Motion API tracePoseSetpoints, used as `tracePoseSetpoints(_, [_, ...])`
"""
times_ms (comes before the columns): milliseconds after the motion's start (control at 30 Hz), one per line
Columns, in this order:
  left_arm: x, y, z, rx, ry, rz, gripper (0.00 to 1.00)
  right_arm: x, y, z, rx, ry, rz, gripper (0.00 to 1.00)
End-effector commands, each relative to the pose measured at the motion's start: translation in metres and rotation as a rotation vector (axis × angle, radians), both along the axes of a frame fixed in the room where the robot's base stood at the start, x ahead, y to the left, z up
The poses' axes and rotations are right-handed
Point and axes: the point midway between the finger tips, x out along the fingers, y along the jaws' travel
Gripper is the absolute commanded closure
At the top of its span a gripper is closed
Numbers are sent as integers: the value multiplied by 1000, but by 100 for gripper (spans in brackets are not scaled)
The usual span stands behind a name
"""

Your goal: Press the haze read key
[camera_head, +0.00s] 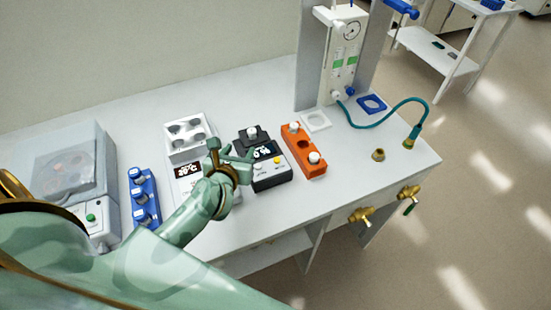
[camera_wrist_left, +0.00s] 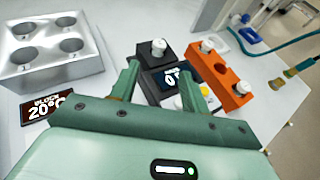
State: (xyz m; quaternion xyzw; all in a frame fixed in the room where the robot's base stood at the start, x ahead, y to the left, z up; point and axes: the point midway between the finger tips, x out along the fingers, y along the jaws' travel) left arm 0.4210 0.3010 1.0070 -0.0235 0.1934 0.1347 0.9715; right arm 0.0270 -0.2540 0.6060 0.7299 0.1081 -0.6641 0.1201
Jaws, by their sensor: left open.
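The haze meter is a dark box (camera_head: 270,181) with a lit display reading a percentage and a white-capped knob (camera_head: 252,132) on its black rear part. A yellow key (camera_head: 277,160) and a pale key (camera_head: 257,168) sit on its top face; their labels are too small to read. In the left wrist view the yellow key (camera_wrist_left: 205,88) shows just beyond the right finger, and the display is partly hidden. My left gripper (camera_head: 231,153) is open and empty, its fingers over the meter's left side. My right gripper is not in view.
A white block heater (camera_head: 188,150) with a 20 °C display stands left of the meter. An orange rack (camera_head: 303,160) with white-capped vials stands close on its right. A blue rack (camera_head: 143,178) and a clear-lidded machine (camera_head: 75,150) are further left.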

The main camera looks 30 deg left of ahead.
Motion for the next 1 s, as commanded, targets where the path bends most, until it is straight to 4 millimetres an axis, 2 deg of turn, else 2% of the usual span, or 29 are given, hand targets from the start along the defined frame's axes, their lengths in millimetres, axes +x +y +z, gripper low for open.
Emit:
tracePoseSetpoints(333, [0, 0, 0, 0, 0, 0, 54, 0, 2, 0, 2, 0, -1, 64])
tracePoseSetpoints(367, [0, 0, 0, 0, 0, 0, 57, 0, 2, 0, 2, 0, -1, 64])
tracePoseSetpoints(500, [0, 0, 0, 0, 0, 0, 96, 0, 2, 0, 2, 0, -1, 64])
tracePoseSetpoints(533, [0, 0, 0, 0, 0, 0, 100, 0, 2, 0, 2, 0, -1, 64])
tracePoseSetpoints(1000, [0, 0, 0, 0, 0, 0, 100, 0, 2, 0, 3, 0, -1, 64])
